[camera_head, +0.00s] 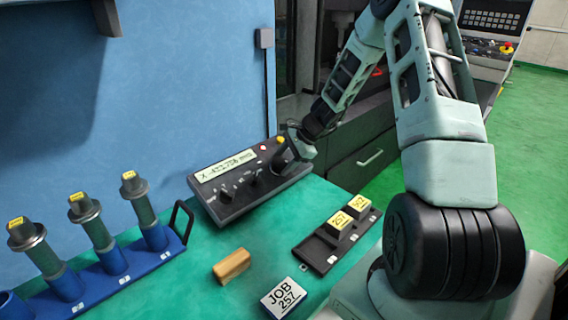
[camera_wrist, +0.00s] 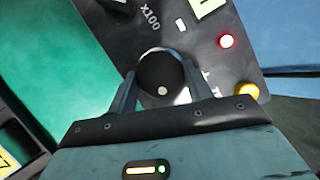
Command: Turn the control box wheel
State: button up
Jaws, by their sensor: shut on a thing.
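The control box (camera_head: 232,201) is a dark box with a lit readout reading roughly X -433.750 mm, on the green table. Several black knobs stand on its face. The wheel (camera_wrist: 160,76) is a round black knob with a white dot, near the box's right end. My gripper (camera_wrist: 158,88) is shut on the wheel, with one finger on each side of it. In the head view my gripper (camera_head: 290,153) reaches the box's right end from above and hides most of the wheel.
A red button (camera_wrist: 226,41) and a yellow button (camera_wrist: 246,91) sit close to my gripper. A blue rack (camera_head: 110,279) with several cylinders stands left. A wooden block (camera_head: 232,266), a JOB 257 sign (camera_head: 284,298) and a black tray (camera_head: 318,254) with two labelled blocks lie in front.

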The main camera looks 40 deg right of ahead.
jog(key=shift+s+a+f, duration=0.1)
jog(key=shift+f, duration=0.05)
jog(key=o, duration=1)
jog(key=shift+c, duration=0.2)
jog(key=shift+d+r, duration=0.2)
jog(key=shift+r, duration=0.15)
jog(key=b+v, duration=0.1)
jog(key=v, duration=1.5)
jog(key=shift+s+r, duration=0.2)
jog(key=shift+r, duration=0.1)
